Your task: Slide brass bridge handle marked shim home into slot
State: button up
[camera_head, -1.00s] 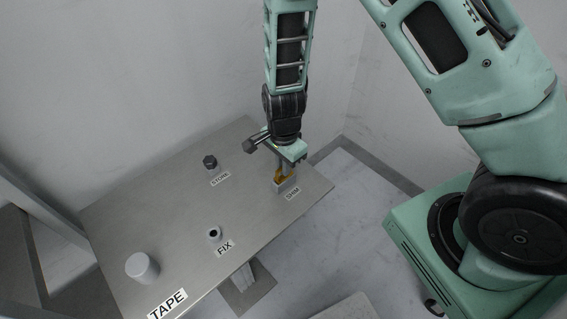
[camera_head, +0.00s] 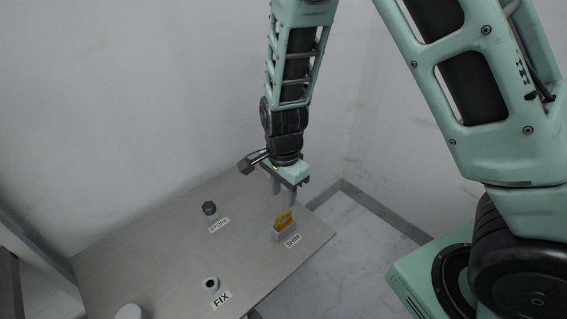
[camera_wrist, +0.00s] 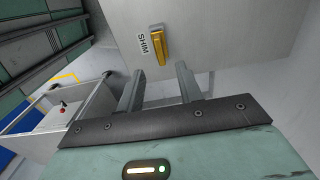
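The brass bridge handle (camera_head: 284,217) stands upright in the grey slot block (camera_head: 282,233) beside the SHIM label, near the right end of the metal table. Its upper part shows above the block; how deep it sits is hard to tell. In the wrist view the brass handle (camera_wrist: 160,46) lies beyond the fingertips, next to the SHIM label (camera_wrist: 144,43). My gripper (camera_head: 284,196) hangs just above the handle, pointing down, apart from it. In the wrist view my gripper (camera_wrist: 156,80) has its two fingers spread with nothing between them.
A dark hex-topped post (camera_head: 209,208) stands by the STORK-like label to the left. A grey ring-shaped socket (camera_head: 211,284) stands by the FIX label. A white cylinder (camera_head: 128,312) is at the lower left. The table (camera_head: 150,240) between them is bare; a wall rises behind.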

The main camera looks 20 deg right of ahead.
notch_tip(320, 180, up, 10)
jog(key=shift+f, duration=0.25)
dwell(0.7)
jog(key=s+a+r+n+b, duration=0.1)
jog(key=s+a+n+b, duration=0.1)
jog(key=s+n, duration=0.8)
jog(key=s+a+r+n+b, duration=0.1)
jog(key=s+a+n, duration=0.3)
jog(key=s+n, duration=0.6)
jog(key=shift+a+r+n+y+b, duration=0.15)
jog(key=shift+r+n+y+b, duration=0.2)
jog(key=shift+n, duration=0.75)
